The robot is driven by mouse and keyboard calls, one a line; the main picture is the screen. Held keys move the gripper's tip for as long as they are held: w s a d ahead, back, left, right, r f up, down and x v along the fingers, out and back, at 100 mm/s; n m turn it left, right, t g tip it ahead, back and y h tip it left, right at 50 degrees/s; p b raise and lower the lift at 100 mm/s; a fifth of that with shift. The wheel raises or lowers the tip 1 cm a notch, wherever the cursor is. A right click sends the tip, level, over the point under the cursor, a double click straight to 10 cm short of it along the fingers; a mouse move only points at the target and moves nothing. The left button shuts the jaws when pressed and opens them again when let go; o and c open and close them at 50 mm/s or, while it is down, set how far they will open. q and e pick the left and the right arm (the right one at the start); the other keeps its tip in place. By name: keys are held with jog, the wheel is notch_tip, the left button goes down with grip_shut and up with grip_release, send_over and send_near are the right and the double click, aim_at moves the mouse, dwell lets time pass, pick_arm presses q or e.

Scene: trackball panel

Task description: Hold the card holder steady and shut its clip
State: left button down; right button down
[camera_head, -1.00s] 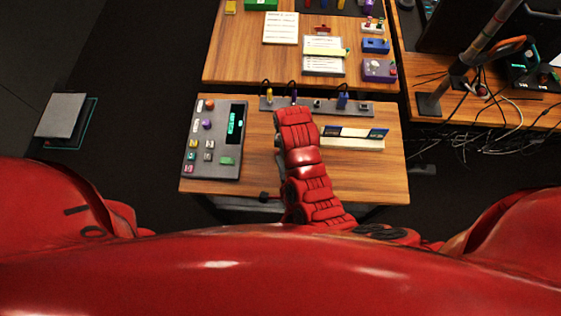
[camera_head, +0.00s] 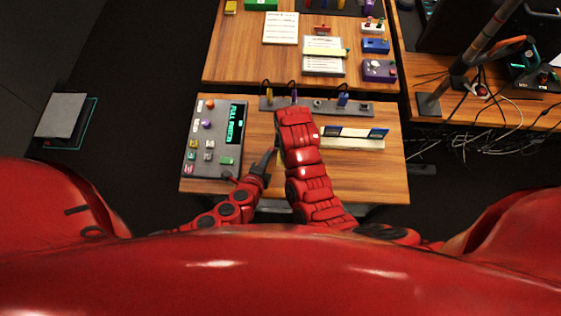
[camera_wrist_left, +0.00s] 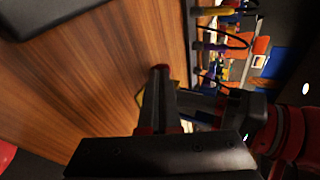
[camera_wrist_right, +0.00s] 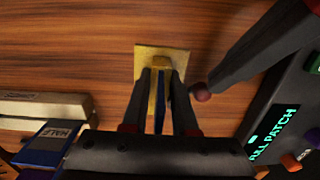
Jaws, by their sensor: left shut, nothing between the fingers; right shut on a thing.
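The card holder (camera_wrist_right: 176,58), a small brass-coloured square plate with an upright part, is on the wooden table in the right wrist view. My right gripper (camera_wrist_right: 162,78) is shut on the upright part; a blue strip shows between its fingers. I cannot tell the clip apart clearly. In the head view my right arm covers the holder. My left gripper (camera_head: 272,152) is shut and empty, just left of the right arm. Its dark finger with a reddish tip also shows in the right wrist view (camera_wrist_right: 202,93), beside the holder and apart from it. In the left wrist view its fingertips (camera_wrist_left: 160,70) partly hide the brass-coloured edge.
A grey console (camera_head: 214,145) with coloured buttons and a lit display stands on the left of the table. A grey strip with plugs (camera_head: 318,107) runs along the back. A pale rack with blue cards (camera_head: 352,139) stands right of my right arm. The front right is clear wood.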

pick_arm(q)
jog(key=a+m+h, duration=0.1)
jog(key=w+m+g+h, duration=0.1)
jog(key=shift+w+a+m, duration=0.2)
jog(key=shift+a+m, duration=0.1)
jog(key=shift+a, duration=0.1)
jog(key=shift+w+a+h, duration=0.25)
jog(key=shift+w+h, duration=0.15)
jog(key=shift+w+a+f+m+g+h, duration=0.15)
jog(key=shift+w+m+g+h, duration=0.15)
jog(key=shift+m, duration=0.25)
jog(key=shift+w+a+r+m+g+h, duration=0.1)
jog(key=shift+w+m+g+h, duration=0.1)
jog(key=shift+m+h, duration=0.3)
jog(key=shift+s+d, duration=0.2)
jog(key=shift+d, duration=0.05)
jog(key=shift+d, duration=0.9)
